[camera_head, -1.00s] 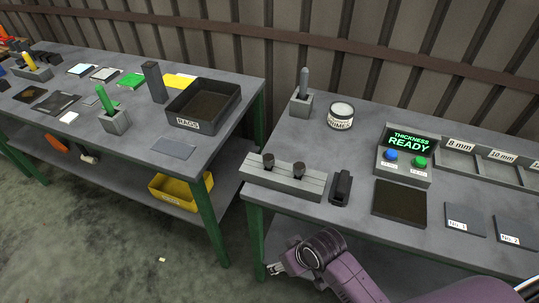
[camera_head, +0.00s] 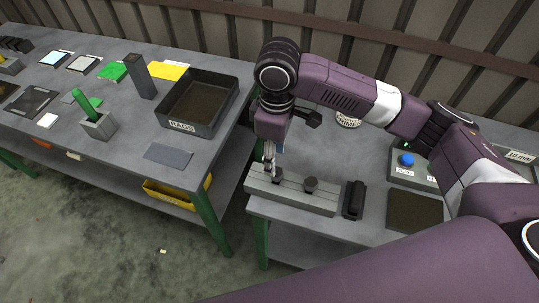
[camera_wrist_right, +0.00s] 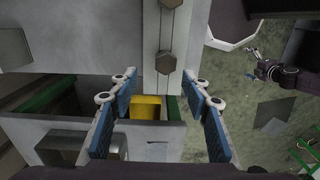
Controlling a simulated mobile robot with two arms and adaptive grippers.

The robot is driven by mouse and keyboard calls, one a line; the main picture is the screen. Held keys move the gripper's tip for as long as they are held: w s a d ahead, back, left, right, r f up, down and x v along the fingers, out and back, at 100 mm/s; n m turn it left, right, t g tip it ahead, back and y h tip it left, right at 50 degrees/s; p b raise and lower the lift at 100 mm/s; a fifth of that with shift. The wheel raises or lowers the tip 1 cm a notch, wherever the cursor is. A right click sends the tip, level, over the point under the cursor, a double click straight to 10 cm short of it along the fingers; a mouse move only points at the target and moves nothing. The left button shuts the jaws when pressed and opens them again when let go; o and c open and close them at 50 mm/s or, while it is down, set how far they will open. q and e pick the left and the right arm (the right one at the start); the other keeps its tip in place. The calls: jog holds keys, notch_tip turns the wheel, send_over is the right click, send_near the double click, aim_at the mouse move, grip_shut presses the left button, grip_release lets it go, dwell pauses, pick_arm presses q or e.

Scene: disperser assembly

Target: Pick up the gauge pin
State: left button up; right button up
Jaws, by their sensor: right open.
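A long grey block (camera_head: 325,204) lies at the front left of the right table and carries two dark-headed pins, a left one (camera_head: 277,176) and a right one (camera_head: 311,185). I cannot tell which is the gauge pin. My right gripper (camera_head: 269,158) points down at the block's left end, close to the left pin. In the right wrist view my right gripper (camera_wrist_right: 160,112) is open with nothing between its blue pads. The near dark head (camera_wrist_right: 167,62) lies just beyond the fingertips, with the other head (camera_wrist_right: 173,17) behind it. My left gripper is out of view.
A black piece (camera_head: 354,199) lies right of the block, with a dark mat (camera_head: 414,212) beyond it. A button box (camera_head: 397,166) is partly hidden by my arm. The left table holds a rags bin (camera_head: 197,106). A gap separates the tables, with a yellow bin (camera_head: 170,195) below.

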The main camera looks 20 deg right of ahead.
aim_at(277, 172)
jog(key=shift+d, duration=0.15)
jog(key=s+f, duration=0.1)
jog(key=f+p, duration=0.1)
jog(key=f, duration=0.1)
jog(key=shift+s, duration=0.4)
jog(key=f, duration=0.1)
jog(key=f+p, duration=0.1)
jog(key=f, duration=0.1)
jog(key=shift+w, duration=0.2)
jog(key=shift+f, duration=0.4)
jog(key=c, duration=1)
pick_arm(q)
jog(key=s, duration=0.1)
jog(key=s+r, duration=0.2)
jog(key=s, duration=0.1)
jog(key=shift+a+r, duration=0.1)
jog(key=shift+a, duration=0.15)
pick_arm(e)
grip_shut()
